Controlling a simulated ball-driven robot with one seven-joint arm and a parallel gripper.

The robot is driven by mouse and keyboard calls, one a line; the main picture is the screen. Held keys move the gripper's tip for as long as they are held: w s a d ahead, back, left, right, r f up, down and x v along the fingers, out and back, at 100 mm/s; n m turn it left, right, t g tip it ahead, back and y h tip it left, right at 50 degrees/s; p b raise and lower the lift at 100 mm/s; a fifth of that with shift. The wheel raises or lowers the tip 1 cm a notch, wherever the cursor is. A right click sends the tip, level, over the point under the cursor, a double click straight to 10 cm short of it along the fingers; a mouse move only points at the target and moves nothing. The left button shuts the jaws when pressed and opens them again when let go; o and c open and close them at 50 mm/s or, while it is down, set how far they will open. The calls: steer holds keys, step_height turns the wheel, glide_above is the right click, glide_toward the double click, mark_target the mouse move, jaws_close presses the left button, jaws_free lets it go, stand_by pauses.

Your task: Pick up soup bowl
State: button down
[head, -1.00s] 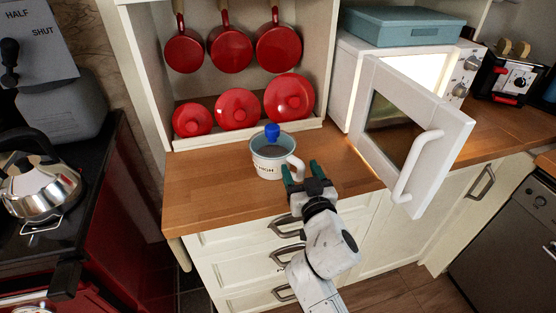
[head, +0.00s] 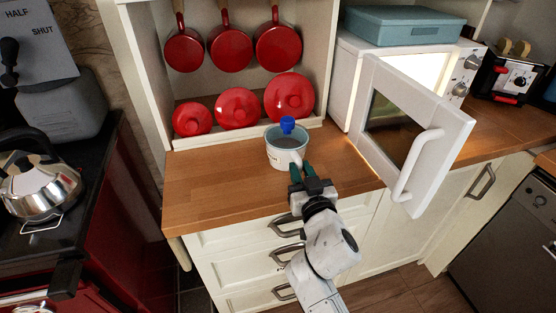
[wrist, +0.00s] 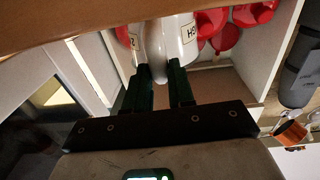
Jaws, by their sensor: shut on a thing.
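The soup bowl (head: 283,155) is white and mug-like with a pale blue inside, dark lettering and a side handle. It is upright at the wooden counter, in front of the red lids. My gripper (head: 301,168) comes from the front, its green fingers closed on the handle. In the wrist view the bowl (wrist: 183,42) is close ahead, its handle between the fingers of my gripper (wrist: 164,75). A blue knob-like thing (head: 287,124) shows at the bowl's far rim. I cannot tell whether the bowl's base touches the counter.
Red lids (head: 237,109) stand behind the bowl, under hanging red pans (head: 230,49). The white microwave's open door (head: 416,140) juts out to the right. A kettle (head: 40,182) stands on the stove at left. The wooden counter (head: 215,185) is clear left of the bowl.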

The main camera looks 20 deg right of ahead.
steer(key=shift+r, duration=0.15)
steer(key=shift+r, duration=0.1)
steer(key=shift+r, duration=0.3)
steer(key=s+d+r+p, duration=0.2)
steer(key=s+d+r, duration=0.4)
steer(key=s+r, duration=0.6)
steer(key=shift+s+d+p, duration=0.2)
steer(key=shift+s+p, duration=0.05)
steer(key=shift+p, duration=0.15)
